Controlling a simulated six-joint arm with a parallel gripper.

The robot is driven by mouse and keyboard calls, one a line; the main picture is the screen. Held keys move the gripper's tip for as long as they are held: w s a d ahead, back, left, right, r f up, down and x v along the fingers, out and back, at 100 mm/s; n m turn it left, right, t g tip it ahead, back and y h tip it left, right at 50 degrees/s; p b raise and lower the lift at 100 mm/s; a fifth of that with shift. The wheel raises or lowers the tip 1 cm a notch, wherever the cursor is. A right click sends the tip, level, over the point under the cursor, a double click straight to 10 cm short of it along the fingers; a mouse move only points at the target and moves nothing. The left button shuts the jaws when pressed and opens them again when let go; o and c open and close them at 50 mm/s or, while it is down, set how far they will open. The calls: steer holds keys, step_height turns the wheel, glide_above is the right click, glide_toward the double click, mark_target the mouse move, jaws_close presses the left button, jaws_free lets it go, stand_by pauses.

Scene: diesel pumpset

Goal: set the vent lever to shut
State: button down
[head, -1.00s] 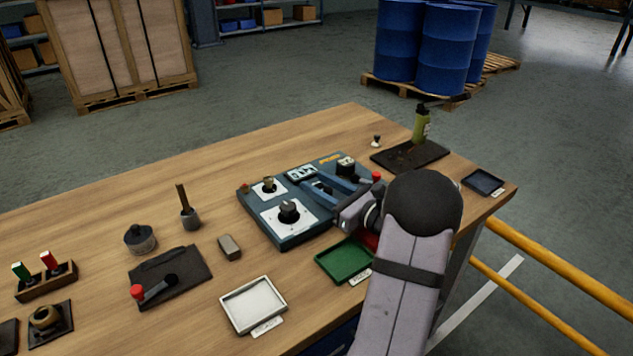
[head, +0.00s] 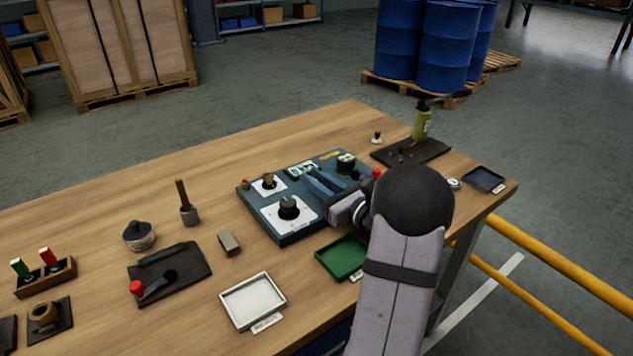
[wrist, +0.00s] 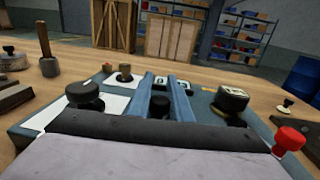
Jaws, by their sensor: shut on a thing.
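A blue-grey panel (head: 285,232) on the bench carries several dark knobs and white plates. My gripper (head: 314,178) reaches over its middle from the right, with two blue fingers low over the panel. In the wrist view my gripper (wrist: 165,80) has its fingers a little apart, shut around a small dark part (wrist: 159,106) between them; its shape is mostly hidden. A red knob (head: 376,173) stands at the panel's right edge and also shows in the wrist view (wrist: 290,139). I cannot tell which part is the vent lever; no lettering is readable.
A large black knob (head: 289,208) and a dark round knob (head: 346,163) flank my fingers. A green tray (head: 341,258) and a white tray (head: 253,301) lie in front. A red-ended lever (head: 153,287) sits on a dark plate at left. Bare wood lies behind the panel.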

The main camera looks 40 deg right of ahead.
steer(key=shift+w+a+r+m+h+b, duration=0.1)
steer(key=shift+w+m+h+b, duration=0.1)
steer(key=shift+m+h+b, duration=0.95)
steer(key=shift+n+h+p, duration=0.25)
steer(key=shift+p, duration=0.15)
steer(key=c, duration=1.6)
jaws_free()
steer(key=shift+s, duration=0.15)
steer(key=shift+s+a+b, duration=0.2)
steer(key=shift+s+b, duration=0.25)
steer(key=shift+s, duration=3.1)
